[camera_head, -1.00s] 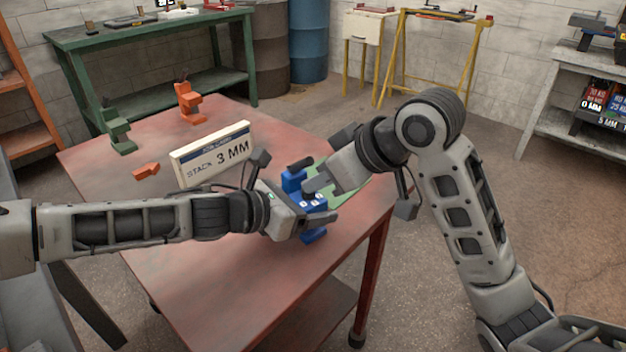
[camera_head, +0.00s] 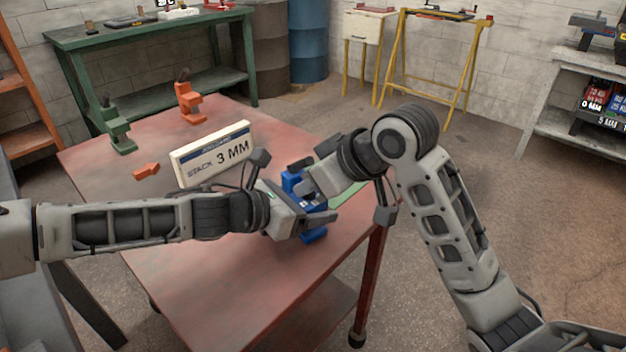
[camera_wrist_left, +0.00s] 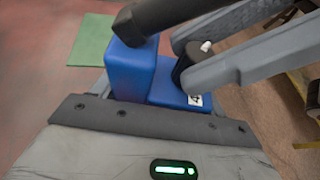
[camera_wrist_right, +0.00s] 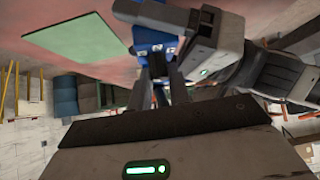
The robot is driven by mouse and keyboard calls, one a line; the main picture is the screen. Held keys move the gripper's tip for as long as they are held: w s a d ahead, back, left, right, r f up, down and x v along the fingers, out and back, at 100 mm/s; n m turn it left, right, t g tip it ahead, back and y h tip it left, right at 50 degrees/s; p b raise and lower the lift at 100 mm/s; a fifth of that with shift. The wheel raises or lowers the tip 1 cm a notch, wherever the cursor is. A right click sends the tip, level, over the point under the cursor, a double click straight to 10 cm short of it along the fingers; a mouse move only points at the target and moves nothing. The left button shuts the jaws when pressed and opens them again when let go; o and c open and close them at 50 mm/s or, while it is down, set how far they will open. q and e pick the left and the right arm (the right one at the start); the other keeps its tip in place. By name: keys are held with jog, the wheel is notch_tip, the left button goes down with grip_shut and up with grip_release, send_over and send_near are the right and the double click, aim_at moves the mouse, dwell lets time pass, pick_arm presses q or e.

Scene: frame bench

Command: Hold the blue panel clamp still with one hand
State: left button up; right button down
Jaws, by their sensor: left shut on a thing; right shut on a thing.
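The blue panel clamp (camera_head: 290,182) is at the right edge of the red table, between my two grippers. Its blue body shows with a dark bar across the top in the left wrist view (camera_wrist_left: 134,70); part of it also shows in the right wrist view (camera_wrist_right: 152,38). My left gripper (camera_head: 314,223) is shut on the clamp's blue body from the left; the contact is mostly hidden. My right gripper (camera_head: 306,192) is shut on a small dark part of the clamp, seen between its fingers in the left wrist view.
A sign reading "STACK 3 MM" (camera_head: 213,156) stands behind my left arm. A green clamp (camera_head: 117,128), an orange clamp (camera_head: 188,104) and a small orange piece (camera_head: 146,171) are on the red table (camera_head: 240,285). A green mat (camera_wrist_right: 75,42) lies beside the blue clamp.

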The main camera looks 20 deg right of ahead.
jog(key=shift+s+a+m+t+h, duration=0.15)
jog(key=shift+m+t+h, duration=0.3)
jog(key=shift+m+h, duration=0.75)
jog(key=shift+w+a+m+t+h, duration=0.1)
jog(key=shift+m+t+h, duration=0.55)
jog(key=shift+m, duration=0.95)
jog(key=shift+h, duration=0.25)
jog(key=c, duration=1.6)
grip_release()
jog(key=shift+s+r, duration=0.1)
jog(key=shift+v, duration=5.95)
